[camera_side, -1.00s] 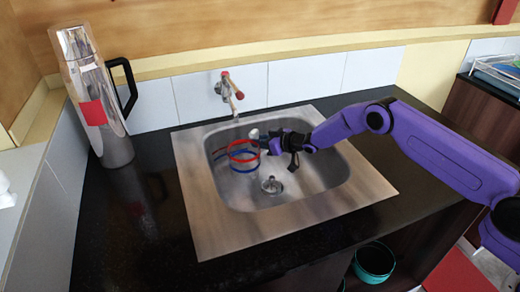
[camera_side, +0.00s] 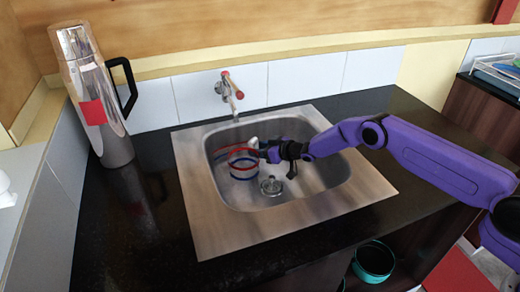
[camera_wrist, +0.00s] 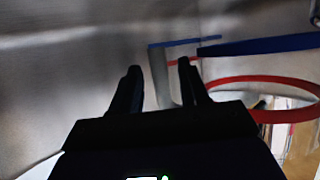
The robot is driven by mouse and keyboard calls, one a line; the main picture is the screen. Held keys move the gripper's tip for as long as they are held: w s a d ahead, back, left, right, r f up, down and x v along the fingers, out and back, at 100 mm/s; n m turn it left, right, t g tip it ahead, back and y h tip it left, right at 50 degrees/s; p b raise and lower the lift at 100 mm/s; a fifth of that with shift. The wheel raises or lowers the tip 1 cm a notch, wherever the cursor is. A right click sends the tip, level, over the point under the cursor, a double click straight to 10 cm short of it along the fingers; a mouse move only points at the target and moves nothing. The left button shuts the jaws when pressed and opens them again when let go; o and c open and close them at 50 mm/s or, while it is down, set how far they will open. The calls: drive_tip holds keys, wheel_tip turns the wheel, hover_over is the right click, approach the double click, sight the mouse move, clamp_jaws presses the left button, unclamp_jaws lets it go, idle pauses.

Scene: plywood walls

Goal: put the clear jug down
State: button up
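The clear jug (camera_side: 243,168) is in the sink's left part, its see-through body hard to make out and marked by red and blue bands. In the wrist view its red band (camera_wrist: 262,84) curves to the right, and a pale upright strip like its handle (camera_wrist: 160,75) shows between my fingers. My gripper (camera_side: 262,152) reaches into the sink from the right, at the jug's right side. In the wrist view my gripper (camera_wrist: 160,72) has its fingers apart, with small gaps beside the strip. Whether the jug's base touches the sink floor is unclear.
The metal sink (camera_side: 215,232) is set in a black counter (camera_side: 125,235). A tap (camera_side: 229,90) projects over its back edge. A tall steel flask (camera_side: 108,125) stands at the left. The drain (camera_side: 271,186) lies right of the jug. A teal-rimmed bucket (camera_side: 374,262) is below the counter.

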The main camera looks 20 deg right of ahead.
drive_tip(key=shift+r, duration=0.2)
drive_tip(key=v, duration=1.2)
idle(0.4)
drive_tip(key=s+a+r+n+g+h, duration=0.1)
drive_tip(key=s+r+g+h, duration=0.15)
drive_tip(key=s+r, duration=0.5)
drive_tip(key=s+a+r+n+g+h, duration=0.1)
drive_tip(key=s+r+g, duration=0.3)
drive_tip(key=s, duration=0.7)
drive_tip(key=s+d+r+n+g+h, duration=0.1)
drive_tip(key=s+d, duration=0.4)
drive_tip(key=s, duration=0.5)
drive_tip(key=s+d+r+n+g+h, duration=0.1)
drive_tip(key=s+d+r, duration=0.3)
drive_tip(key=s, duration=0.6)
drive_tip(key=s+d+r+n+g+h, duration=0.1)
drive_tip(key=s+d+r+g, duration=0.1)
drive_tip(key=s+d, duration=0.4)
drive_tip(key=s, duration=0.5)
drive_tip(key=shift+d+r+n, duration=0.2)
drive_tip(key=shift+d+n, duration=0.15)
drive_tip(key=shift+n, duration=0.05)
